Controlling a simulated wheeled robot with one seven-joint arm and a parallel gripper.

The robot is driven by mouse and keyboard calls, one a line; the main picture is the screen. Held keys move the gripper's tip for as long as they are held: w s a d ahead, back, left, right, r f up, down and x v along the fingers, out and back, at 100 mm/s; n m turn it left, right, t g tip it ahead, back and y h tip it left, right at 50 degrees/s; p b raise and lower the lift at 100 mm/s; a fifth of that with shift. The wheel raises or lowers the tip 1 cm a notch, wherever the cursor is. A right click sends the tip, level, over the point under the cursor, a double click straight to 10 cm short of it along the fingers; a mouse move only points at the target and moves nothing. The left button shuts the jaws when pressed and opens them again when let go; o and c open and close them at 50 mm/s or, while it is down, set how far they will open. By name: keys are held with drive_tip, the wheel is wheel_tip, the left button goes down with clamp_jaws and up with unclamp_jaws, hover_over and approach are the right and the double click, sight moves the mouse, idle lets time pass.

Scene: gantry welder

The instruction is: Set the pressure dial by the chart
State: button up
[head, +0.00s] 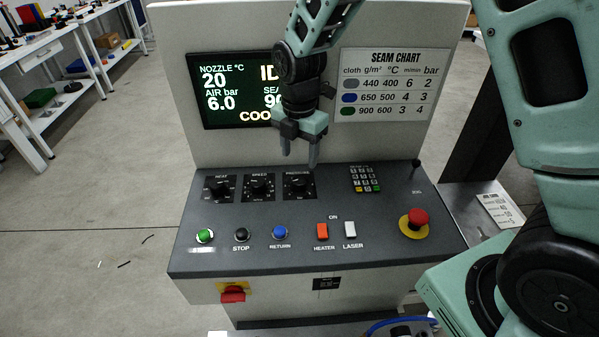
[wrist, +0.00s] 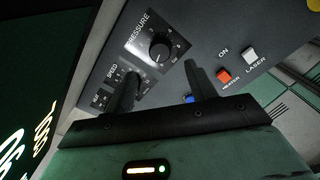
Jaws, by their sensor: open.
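The pressure dial (head: 298,185) is a black knob on a black plate, the right one of three dials on the sloped console. In the wrist view the pressure dial (wrist: 160,52) lies just beyond my fingertips, with its white scale around it. My gripper (head: 300,160) is open and empty, pointing down above and behind the dial, apart from it as far as I can tell. In the wrist view my gripper (wrist: 162,78) shows both fingers spread. The seam chart (head: 391,85) on the back panel lists cloth rows with bar values 2, 3 and 4.
The screen (head: 235,90) reads air 6.0 bar and is partly hidden by my arm. Speed (head: 258,187) and heat (head: 218,188) dials sit left of pressure. Buttons and the orange heater switch (head: 322,230) lie in front. A red emergency stop (head: 416,219) stands at right.

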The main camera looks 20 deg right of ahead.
sight(299, 179)
wheel_tip(299, 179, down, 8)
drive_tip(key=shift+r+p, duration=0.1)
drive_tip(key=shift+p, duration=0.6)
drive_tip(key=c, duration=1)
